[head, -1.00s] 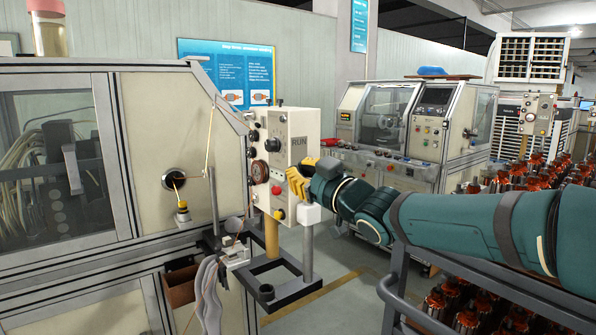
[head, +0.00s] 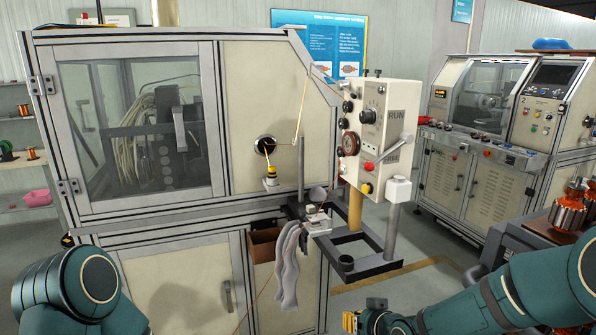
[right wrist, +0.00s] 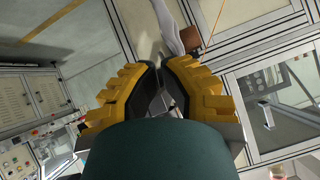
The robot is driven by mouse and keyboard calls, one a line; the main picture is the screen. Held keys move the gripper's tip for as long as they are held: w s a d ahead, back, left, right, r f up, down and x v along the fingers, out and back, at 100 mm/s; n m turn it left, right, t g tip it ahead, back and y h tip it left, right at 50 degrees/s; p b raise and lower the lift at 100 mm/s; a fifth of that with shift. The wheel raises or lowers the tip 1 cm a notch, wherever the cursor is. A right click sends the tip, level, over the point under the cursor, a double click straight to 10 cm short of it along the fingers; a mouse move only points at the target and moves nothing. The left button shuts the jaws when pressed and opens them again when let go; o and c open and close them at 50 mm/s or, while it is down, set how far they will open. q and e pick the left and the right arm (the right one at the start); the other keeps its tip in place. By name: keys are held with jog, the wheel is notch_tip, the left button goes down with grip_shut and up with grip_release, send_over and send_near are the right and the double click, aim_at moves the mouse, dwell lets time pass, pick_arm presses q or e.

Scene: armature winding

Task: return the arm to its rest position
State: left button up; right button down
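My right arm (head: 480,310) comes in low from the right edge in the head view. Its yellow-fingered gripper (head: 366,319) is at the bottom edge, partly cut off, below and apart from the control box. In the right wrist view the two yellow fingers of the gripper (right wrist: 163,85) stand apart with a gap and nothing between them. My left arm (head: 75,290) shows at the lower left; its gripper is out of view. The control box (head: 385,118) marked RUN has knobs, buttons and a grey lever (head: 393,150) slanting up to the right.
The winding machine (head: 240,110) with its glazed door fills the left and middle. A dark stand (head: 365,262) and a grey cloth (head: 288,265) project in front of it. Another machine (head: 480,175) stands at the back right. Copper armatures (head: 568,213) sit at the right. Open floor lies between.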

jog(key=s+a+f+m+g, duration=0.3)
jog(key=s+f+g, duration=0.5)
jog(key=s+f, duration=1.2)
jog(key=s, duration=0.3)
jog(key=shift+a+f+h, duration=0.15)
jog(key=shift+f+h, duration=0.1)
jog(key=shift+h, duration=0.15)
jog(key=shift+w, duration=0.1)
